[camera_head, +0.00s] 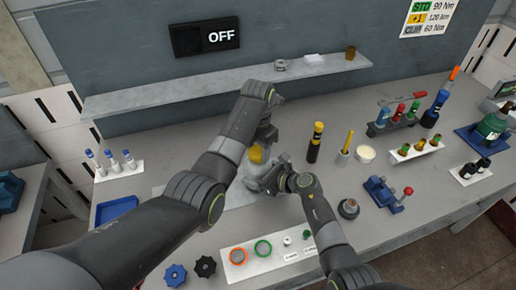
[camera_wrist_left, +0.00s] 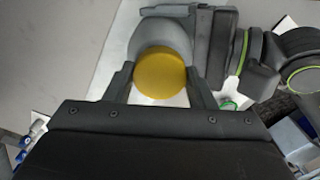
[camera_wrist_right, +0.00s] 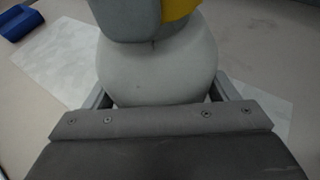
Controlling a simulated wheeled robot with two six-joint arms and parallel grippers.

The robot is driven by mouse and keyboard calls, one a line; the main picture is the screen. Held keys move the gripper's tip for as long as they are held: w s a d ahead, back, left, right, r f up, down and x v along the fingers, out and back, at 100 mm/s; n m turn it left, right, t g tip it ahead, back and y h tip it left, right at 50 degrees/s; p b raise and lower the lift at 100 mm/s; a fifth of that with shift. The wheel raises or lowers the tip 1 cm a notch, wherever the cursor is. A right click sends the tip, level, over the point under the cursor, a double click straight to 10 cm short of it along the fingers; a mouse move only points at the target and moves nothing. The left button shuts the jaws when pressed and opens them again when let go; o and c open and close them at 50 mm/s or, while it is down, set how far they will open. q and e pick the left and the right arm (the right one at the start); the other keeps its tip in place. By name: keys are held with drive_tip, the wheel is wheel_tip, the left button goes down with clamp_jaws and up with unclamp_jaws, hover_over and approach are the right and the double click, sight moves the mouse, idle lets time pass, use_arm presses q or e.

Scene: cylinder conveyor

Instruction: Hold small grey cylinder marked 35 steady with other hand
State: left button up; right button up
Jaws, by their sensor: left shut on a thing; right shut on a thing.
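The small grey cylinder (camera_wrist_right: 155,75) has a rounded pale grey body and a yellow top (camera_wrist_left: 161,73). In the head view its yellow top (camera_head: 256,153) shows between my two arms, and no marking 35 is readable. My left gripper (camera_wrist_left: 163,78) is shut on the yellow top, one finger on each side. My right gripper (camera_wrist_right: 158,95) is shut around the grey body, lower down. In the head view both wrists hide much of the cylinder.
A pale mat (camera_wrist_right: 60,60) lies under the cylinder. A white tray (camera_head: 262,262) with an orange and a green ring is in front. Black and yellow tools (camera_head: 316,143) stand to the right. A blue tray (camera_head: 116,209) lies to the left, and a wall shelf (camera_head: 215,86) is behind.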

use_arm(q)
drive_tip(key=shift+w+a+r, duration=0.1)
drive_tip(key=shift+w+a, duration=0.05)
drive_tip(key=shift+w, duration=0.05)
drive_tip(key=o, duration=1.1)
drive_tip(key=shift+s, duration=0.15)
